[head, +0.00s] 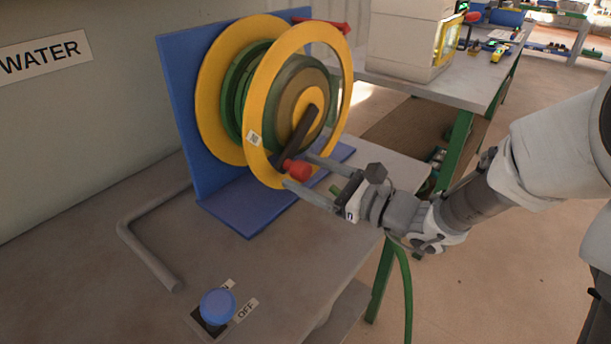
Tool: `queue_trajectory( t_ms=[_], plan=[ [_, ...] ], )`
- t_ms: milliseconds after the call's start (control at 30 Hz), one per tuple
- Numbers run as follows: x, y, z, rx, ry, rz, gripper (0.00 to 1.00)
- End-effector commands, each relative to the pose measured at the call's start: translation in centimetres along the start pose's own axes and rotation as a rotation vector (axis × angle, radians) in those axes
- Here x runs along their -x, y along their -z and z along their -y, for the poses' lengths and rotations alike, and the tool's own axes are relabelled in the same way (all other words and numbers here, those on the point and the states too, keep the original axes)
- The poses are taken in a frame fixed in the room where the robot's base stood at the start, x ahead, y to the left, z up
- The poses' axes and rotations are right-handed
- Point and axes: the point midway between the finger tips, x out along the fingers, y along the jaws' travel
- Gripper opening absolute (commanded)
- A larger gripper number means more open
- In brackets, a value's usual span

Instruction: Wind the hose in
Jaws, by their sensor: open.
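A hose reel (255,95) with yellow rims stands on a blue bracket (190,110) at the back of the table. Green hose (236,85) is wound on its drum. A dark crank arm (298,135) points down from the hub and ends in a red knob (297,169). My gripper (297,172) is open, with its fingers on either side of the red knob; I cannot tell whether they touch it. A green hose length (406,285) hangs down past the table's right edge, partly hidden behind my gripper.
A blue round knob (217,306) with an OFF label sits at the table's front. A grey bent pipe (150,252) lies to its left. A second table (440,88) with a white machine (405,40) stands at the back right.

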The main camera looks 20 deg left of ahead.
Motion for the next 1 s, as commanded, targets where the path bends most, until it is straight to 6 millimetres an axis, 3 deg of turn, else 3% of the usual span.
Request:
queue_trajectory(
  t_ms=[367, 800, 1000],
  plan=[
    [-0.61, -0.04, -0.01, 0.000, 0.000, 0.000, 0.77],
    [-0.57, -0.02, -0.02, 0.000, 0.000, 0.000, 0.00],
    [-0.57, -0.02, -0.02, 0.000, 0.000, 0.000, 0.00]
  ],
)
